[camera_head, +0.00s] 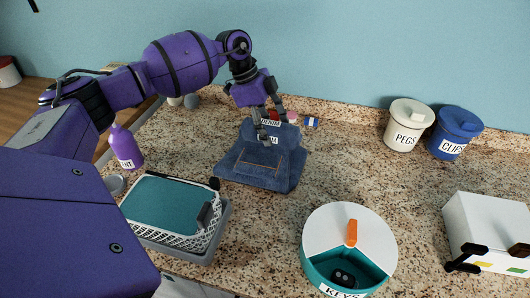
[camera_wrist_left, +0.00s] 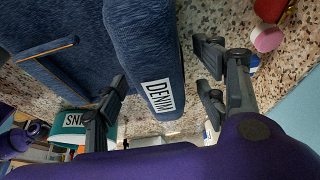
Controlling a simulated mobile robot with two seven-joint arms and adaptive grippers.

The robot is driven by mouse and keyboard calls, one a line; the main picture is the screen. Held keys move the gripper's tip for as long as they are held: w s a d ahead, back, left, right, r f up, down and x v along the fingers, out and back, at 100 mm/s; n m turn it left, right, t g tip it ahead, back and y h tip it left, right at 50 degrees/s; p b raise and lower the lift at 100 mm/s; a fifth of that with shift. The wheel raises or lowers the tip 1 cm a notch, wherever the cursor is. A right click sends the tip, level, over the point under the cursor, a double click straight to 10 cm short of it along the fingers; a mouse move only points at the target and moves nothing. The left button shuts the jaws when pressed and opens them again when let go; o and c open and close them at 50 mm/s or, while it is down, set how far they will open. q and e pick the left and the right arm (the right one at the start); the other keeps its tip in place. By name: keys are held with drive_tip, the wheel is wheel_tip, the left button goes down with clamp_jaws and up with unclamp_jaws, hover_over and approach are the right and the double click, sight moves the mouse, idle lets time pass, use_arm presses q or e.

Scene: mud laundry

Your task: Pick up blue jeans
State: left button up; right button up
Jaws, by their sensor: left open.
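The blue jeans (camera_head: 258,167) lie folded on the speckled counter, with a thick upper fold and a white DENIM label. The label and fold fill much of the left wrist view (camera_wrist_left: 145,50). My left gripper (camera_head: 271,122) reaches down over the far, upper edge of the jeans. It is open, with one finger on each side of the thick labelled fold in the left wrist view (camera_wrist_left: 165,75). Whether the fingers touch the cloth cannot be told. My right gripper is not in view.
A white basket (camera_head: 200,232) with teal content stands left of the jeans, beside a purple bottle (camera_head: 124,146). A round KEYS container (camera_head: 325,222) is in front. PEGS (camera_head: 405,128) and CLIPS (camera_head: 452,135) jars stand back right. Counter right of the jeans is clear.

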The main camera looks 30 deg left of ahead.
use_arm(q)
clamp_jaws()
idle(0.4)
